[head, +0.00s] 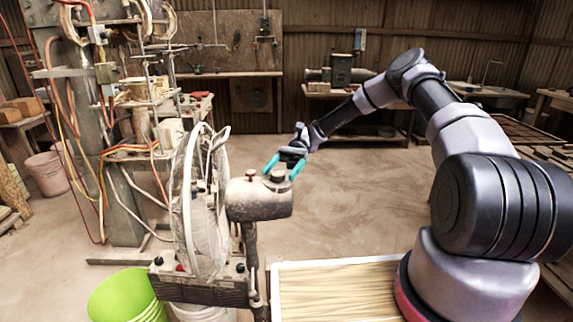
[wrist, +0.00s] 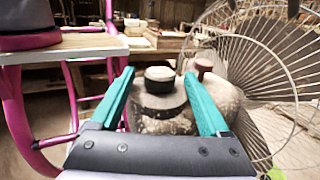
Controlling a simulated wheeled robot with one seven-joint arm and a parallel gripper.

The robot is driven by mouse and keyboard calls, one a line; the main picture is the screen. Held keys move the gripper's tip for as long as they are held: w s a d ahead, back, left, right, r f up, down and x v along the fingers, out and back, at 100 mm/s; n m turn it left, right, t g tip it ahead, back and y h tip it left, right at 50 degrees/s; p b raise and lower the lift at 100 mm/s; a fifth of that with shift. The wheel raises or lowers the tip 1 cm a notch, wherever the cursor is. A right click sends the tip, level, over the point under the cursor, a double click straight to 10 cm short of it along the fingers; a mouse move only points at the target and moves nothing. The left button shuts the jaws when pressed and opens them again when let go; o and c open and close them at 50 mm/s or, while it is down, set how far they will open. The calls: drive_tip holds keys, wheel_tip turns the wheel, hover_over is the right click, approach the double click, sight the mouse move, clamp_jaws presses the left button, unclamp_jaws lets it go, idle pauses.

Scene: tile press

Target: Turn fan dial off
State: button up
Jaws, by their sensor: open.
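The fan has a white wire cage (head: 200,205) and a dusty grey motor housing (head: 258,203) on a post. Two knobs stand on top of the housing. One is a wide dark round dial (wrist: 160,76); the other is a thinner reddish-brown knob (wrist: 203,68), to its right in the wrist view. My gripper (head: 283,166) is above the housing, at the dial's end. Its teal fingers are open, one on each side of the dark dial in the wrist view. I cannot tell whether they touch it. Any mark on the dial is not readable.
The wire cage (wrist: 265,60) stands close to the right of my gripper in the wrist view. A base box (head: 205,290) with small knobs sits below the fan, beside a green bucket (head: 122,296). A pale slatted top (head: 340,290) lies front right. Open floor is behind.

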drive_tip(key=v, duration=0.8)
drive_tip(key=shift+w, duration=0.25)
drive_tip(key=shift+d+r, duration=0.1)
drive_tip(key=shift+r, duration=0.05)
drive_tip(key=s+d+r+n+t+h, duration=0.1)
drive_tip(key=s+d+r+t+h, duration=0.35)
drive_tip(key=r, duration=0.55)
drive_tip(key=s+d+r+t+h, duration=0.1)
drive_tip(key=s+d+r+t, duration=0.35)
drive_tip(key=r+t, duration=0.4)
drive_tip(key=s+d+r+t, duration=0.8)
drive_tip(key=s+r+t, duration=0.2)
drive_tip(key=s, duration=0.3)
drive_tip(key=shift+d+r+t, duration=0.2)
drive_tip(key=shift+d+t, duration=0.1)
drive_tip(key=shift+d, duration=0.05)
